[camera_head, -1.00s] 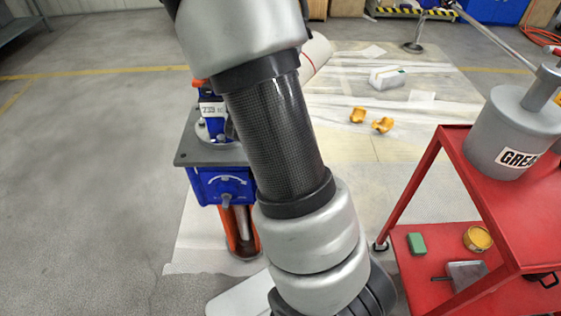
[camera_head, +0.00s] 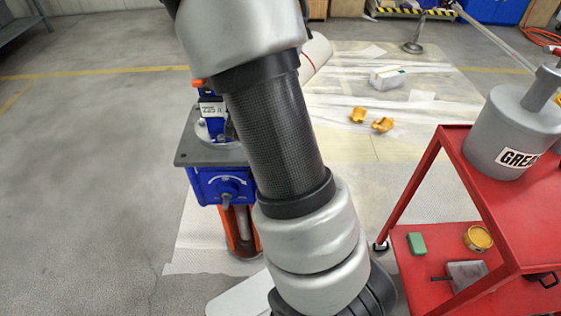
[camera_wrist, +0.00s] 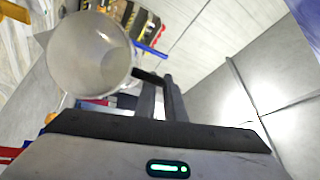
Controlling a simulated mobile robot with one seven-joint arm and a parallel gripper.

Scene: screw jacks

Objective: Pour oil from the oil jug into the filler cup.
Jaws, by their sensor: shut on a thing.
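A pale, translucent round vessel (camera_wrist: 90,52), which looks like the oil jug, fills the upper left of the wrist view. I look into its wide round opening, and its inside is pale grey; I cannot tell any oil in it. My gripper (camera_wrist: 165,98) is shut on its dark handle at the right side of the vessel. In the head view my arm hides the gripper and the jug. A blue screw jack (camera_head: 222,186) with a grey top plate stands left of my arm. I cannot make out the filler cup for certain.
A red cart (camera_head: 515,215) stands at the right with a grey grease pot (camera_head: 512,130) on top. A green block (camera_head: 416,243) and a yellow tin (camera_head: 478,238) lie on its lower shelf. Orange pieces (camera_head: 382,125) lie on the floor sheet. Floor at the left is clear.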

